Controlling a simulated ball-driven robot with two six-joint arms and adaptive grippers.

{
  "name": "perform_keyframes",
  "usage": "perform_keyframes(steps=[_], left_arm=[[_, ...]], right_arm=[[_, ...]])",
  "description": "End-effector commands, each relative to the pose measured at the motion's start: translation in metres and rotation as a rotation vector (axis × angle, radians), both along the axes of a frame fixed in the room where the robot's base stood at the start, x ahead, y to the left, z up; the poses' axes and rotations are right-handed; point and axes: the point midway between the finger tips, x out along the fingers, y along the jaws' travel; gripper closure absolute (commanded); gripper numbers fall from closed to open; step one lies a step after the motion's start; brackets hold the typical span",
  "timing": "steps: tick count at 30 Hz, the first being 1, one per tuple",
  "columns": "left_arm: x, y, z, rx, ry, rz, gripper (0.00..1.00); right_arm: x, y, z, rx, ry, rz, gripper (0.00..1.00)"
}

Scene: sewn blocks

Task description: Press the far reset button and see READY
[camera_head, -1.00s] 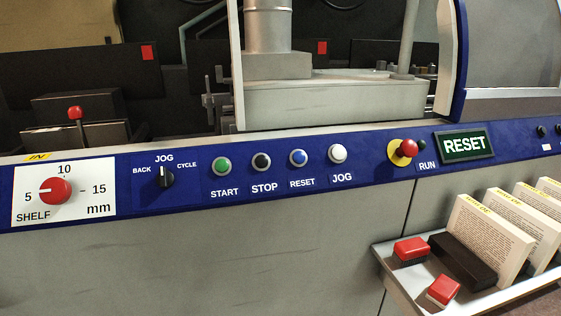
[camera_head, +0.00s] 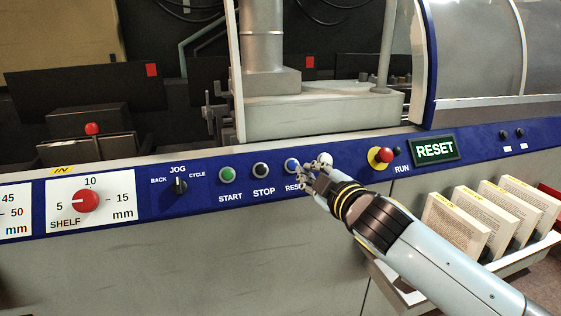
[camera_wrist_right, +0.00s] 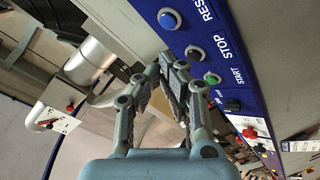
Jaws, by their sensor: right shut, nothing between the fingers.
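The blue RESET button (camera_head: 292,165) is on the blue control strip, between the black STOP button (camera_head: 261,170) and the white JOG button (camera_head: 325,159). The lit display (camera_head: 435,150) reads RESET in white on dark green. My right gripper (camera_head: 309,168) is shut and empty, with its fingertips in front of the strip between RESET and JOG, partly covering the RESET label. Contact cannot be told in the head view. In the right wrist view the blue button (camera_wrist_right: 170,18) is above the shut fingers and looks apart from them. My left gripper is not in view.
A green START button (camera_head: 227,174), a JOG switch (camera_head: 180,186) and a red SHELF dial (camera_head: 85,201) are further left. A red mushroom knob (camera_head: 384,155) is right of the gripper. Booklets (camera_head: 458,226) stand in a tray at lower right, partly behind my arm.

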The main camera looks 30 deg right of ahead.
Motion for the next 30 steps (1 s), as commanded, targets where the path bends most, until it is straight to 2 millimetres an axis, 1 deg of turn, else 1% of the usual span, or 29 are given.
perform_keyframes(steps=[1, 3, 6, 8, 21, 26, 30], left_arm=[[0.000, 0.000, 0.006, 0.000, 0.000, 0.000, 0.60], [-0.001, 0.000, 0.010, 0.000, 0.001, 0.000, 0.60], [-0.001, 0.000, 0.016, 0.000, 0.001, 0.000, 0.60], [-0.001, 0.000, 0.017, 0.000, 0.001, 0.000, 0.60], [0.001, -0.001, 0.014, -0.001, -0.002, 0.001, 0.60], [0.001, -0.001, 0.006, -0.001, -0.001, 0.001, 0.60], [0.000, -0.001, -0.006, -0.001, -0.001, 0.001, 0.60]], right_arm=[[0.002, 0.000, 0.017, -0.007, -0.021, 0.004, 1.00], [0.005, 0.001, 0.033, -0.011, -0.044, 0.008, 1.00], [0.009, -0.001, 0.047, -0.018, -0.056, 0.009, 1.00], [0.010, -0.001, 0.050, -0.019, -0.060, 0.009, 1.00], [0.013, -0.001, 0.047, -0.018, -0.061, 0.009, 1.00], [0.023, -0.004, 0.037, -0.018, -0.061, 0.009, 1.00], [0.038, -0.007, 0.023, -0.018, -0.061, 0.008, 1.00]])
